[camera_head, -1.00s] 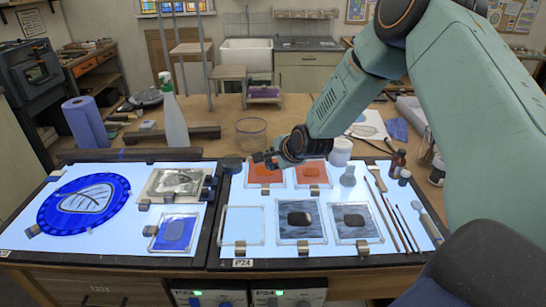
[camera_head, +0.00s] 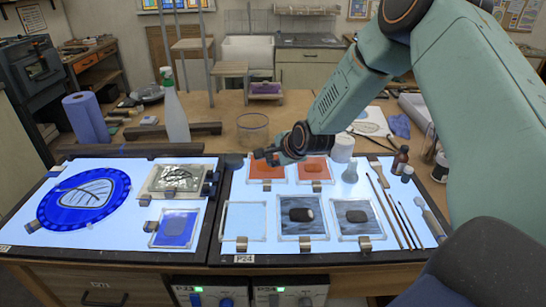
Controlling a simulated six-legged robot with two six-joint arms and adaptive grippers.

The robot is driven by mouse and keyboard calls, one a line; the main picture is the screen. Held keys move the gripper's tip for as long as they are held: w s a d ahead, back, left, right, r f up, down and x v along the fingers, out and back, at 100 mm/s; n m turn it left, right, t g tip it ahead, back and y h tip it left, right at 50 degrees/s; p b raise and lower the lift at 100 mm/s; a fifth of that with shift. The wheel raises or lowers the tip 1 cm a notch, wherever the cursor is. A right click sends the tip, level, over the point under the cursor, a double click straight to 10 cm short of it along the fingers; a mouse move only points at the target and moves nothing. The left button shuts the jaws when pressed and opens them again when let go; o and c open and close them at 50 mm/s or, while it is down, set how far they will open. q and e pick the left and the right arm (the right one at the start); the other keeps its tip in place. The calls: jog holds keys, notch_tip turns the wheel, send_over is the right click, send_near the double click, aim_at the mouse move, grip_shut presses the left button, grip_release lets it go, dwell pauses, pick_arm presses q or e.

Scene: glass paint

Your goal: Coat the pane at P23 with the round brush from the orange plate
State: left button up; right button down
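My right gripper (camera_head: 266,157) comes in from the right and hangs over the back edge of the right light table (camera_head: 232,196). It is dark and small, and its finger gap is unclear. Below it lies an orange plate (camera_head: 266,173), partly covered; a second orange plate (camera_head: 313,169) lies to its right. Several brushes (camera_head: 408,225) lie at the right side of the right table; I cannot tell which is round. On the left table (camera_head: 110,232) are a blue pane (camera_head: 176,229), a patterned pane (camera_head: 178,178) and a round blue piece (camera_head: 84,200). My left gripper is not in view.
The right table's label reads P24; control boxes below read P23 (camera_head: 200,294) and P24 (camera_head: 290,296). A dark round item (camera_head: 231,161) sits left of the gripper. A glass bowl (camera_head: 252,127), spray bottle (camera_head: 174,112) and small bottles (camera_head: 400,159) stand behind or beside the panels.

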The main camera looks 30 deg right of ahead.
jog(key=shift+s+r, duration=0.1)
jog(key=shift+s, duration=0.05)
jog(key=shift+f, duration=0.25)
jog(key=shift+b, duration=0.4)
dwell(0.4)
jog(key=shift+r+p, duration=0.75)
jog(key=shift+r, duration=0.35)
